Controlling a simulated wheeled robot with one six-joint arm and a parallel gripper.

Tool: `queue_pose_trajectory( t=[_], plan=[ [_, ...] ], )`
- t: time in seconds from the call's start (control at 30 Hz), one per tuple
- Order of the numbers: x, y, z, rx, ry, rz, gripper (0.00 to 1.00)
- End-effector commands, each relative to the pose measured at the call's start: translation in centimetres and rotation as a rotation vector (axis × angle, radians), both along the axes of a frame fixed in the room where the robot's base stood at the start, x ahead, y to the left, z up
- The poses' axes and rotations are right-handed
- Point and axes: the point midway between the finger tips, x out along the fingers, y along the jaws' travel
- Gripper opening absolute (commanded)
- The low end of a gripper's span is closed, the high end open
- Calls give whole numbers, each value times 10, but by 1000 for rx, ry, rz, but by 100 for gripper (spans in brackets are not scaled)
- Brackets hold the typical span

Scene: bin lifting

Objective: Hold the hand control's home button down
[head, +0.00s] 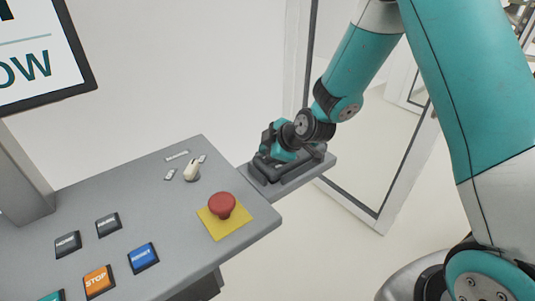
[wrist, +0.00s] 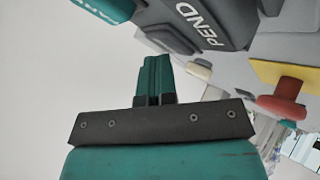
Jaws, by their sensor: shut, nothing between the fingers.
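The hand control (head: 264,171), a dark grey unit, lies on a grey side shelf at the right end of the console. My gripper (head: 284,154) is right over it and hides much of it. In the wrist view the teal fingers (wrist: 155,62) are shut together with nothing between them. Beyond the fingertips there is a dark grey block (wrist: 190,18) with white letters reading "PEND". A dark grey raised pad (wrist: 165,40) shows near the fingertips. I cannot make out which part is the home button, nor whether the fingertips touch anything.
The grey console (head: 150,200) carries a red mushroom button (head: 222,205) on a yellow plate, a cream selector knob (head: 191,170), an orange STOP button (head: 97,281), a blue button (head: 143,257) and dark grey buttons (head: 67,244). A screen (head: 40,55) stands upper left.

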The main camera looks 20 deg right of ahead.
Motion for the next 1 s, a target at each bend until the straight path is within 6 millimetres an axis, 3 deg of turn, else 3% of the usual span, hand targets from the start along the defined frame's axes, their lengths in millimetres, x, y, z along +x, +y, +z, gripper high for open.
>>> queue_pose_trajectory(
  t=[0.5,0.87,1.0],
  plan=[
    [0,0,19,-1,1,0,0],
    [0,0,20,0,0,0,0],
    [0,0,31,1,-1,0,0]
  ],
)
